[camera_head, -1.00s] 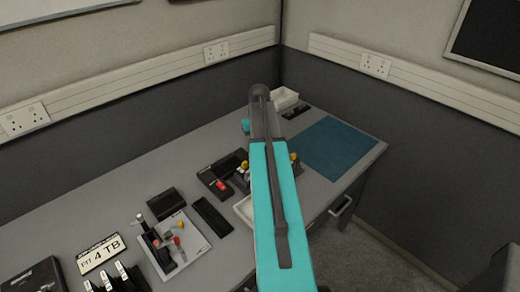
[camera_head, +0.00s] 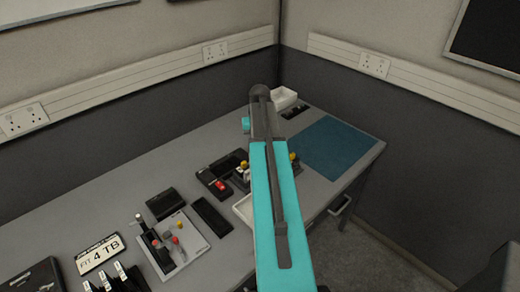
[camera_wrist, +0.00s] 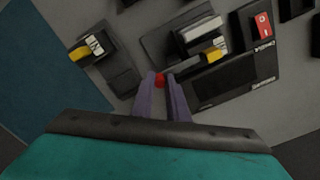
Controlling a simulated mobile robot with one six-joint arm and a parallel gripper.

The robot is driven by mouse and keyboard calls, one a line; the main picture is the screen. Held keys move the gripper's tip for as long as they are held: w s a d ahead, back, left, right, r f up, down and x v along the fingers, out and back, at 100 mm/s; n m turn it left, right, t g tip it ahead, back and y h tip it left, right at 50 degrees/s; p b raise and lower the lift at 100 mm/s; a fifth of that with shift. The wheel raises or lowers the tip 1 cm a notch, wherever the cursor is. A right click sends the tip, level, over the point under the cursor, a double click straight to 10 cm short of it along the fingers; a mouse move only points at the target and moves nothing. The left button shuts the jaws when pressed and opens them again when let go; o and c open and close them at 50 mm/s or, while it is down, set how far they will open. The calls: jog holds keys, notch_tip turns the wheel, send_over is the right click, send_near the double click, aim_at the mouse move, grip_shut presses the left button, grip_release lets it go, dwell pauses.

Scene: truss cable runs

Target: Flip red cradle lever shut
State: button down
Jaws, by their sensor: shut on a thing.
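The red lever (camera_wrist: 159,80) shows as a small red patch between the tips of my gripper (camera_wrist: 160,84) in the wrist view. The two purple-grey fingers are shut on it and hide most of it. It sits at the lower edge of a dark cradle unit (camera_wrist: 202,52), which carries a pale block and a yellow tab. How far the lever is turned cannot be told. In the head view my teal arm covers the lever and my fingertips.
A second dark unit with a yellow tab (camera_wrist: 78,53) stands left of the fingers, near the blue mat (camera_wrist: 50,75). A red switch (camera_wrist: 263,25) sits on a black box to the right. A grey board with several levers (camera_head: 190,255) lies at the head view's lower left.

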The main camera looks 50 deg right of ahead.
jog(key=c, duration=1.7)
grip_release()
jog(key=shift+r, duration=0.1)
jog(key=shift+r+p, duration=4.25)
jog(key=shift+r, duration=2.6)
